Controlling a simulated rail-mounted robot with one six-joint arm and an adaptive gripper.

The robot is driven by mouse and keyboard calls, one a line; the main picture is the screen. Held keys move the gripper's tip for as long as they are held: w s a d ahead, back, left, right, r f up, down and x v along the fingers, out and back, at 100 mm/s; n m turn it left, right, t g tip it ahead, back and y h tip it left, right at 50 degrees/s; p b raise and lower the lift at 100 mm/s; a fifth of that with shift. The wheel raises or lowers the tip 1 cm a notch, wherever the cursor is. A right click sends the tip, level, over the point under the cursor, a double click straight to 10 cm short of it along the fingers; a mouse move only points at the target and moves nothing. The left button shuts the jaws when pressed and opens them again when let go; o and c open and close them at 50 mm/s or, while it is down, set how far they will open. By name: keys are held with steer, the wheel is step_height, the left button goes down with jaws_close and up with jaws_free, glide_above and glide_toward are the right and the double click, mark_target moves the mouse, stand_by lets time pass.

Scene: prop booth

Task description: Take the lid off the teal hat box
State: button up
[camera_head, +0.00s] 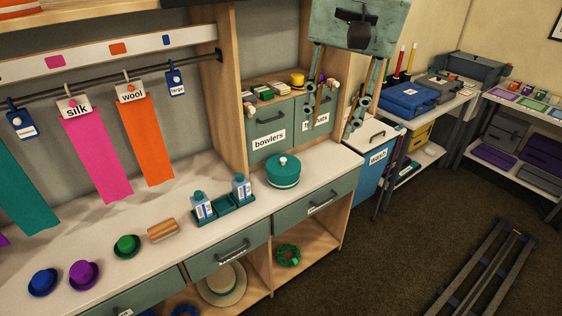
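The teal hat box (283,180) stands upright on the pale counter, near its right end. Its teal lid (283,164) is on, with a white knob (283,158) in the middle and a pale band lower on the box. My gripper (330,123) hangs from the top of the picture, to the upper right of the box and apart from it. Its two long greenish fingers point down and stand wide apart, with nothing between them. The fingers cover part of the cabinet doors behind.
A tray (236,205) with two bottles stands left of the box. A wooden brush (163,230) and small hats lie further left on the counter (110,235). Cabinet doors (270,135) rise behind the box. The counter just right of the box is clear.

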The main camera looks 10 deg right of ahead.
steer(key=w+f+m+p, duration=0.15)
steer(key=w+m, duration=0.25)
steer(key=w, duration=1)
steer(key=m+g+p, duration=0.3)
steer(key=m+p, duration=0.1)
steer(key=m, duration=0.8)
glide_above(283, 159)
step_height(283, 159, down, 26)
steer(key=shift+w+d+f, duration=0.1)
steer(key=shift+w+f, duration=0.1)
steer(key=shift+f, duration=0.55)
steer(key=shift+f, duration=0.1)
steer(key=shift+f, duration=4.2)
steer(key=shift+f, duration=0.1)
steer(key=shift+s+f, duration=0.1)
steer(key=shift+f, duration=2.4)
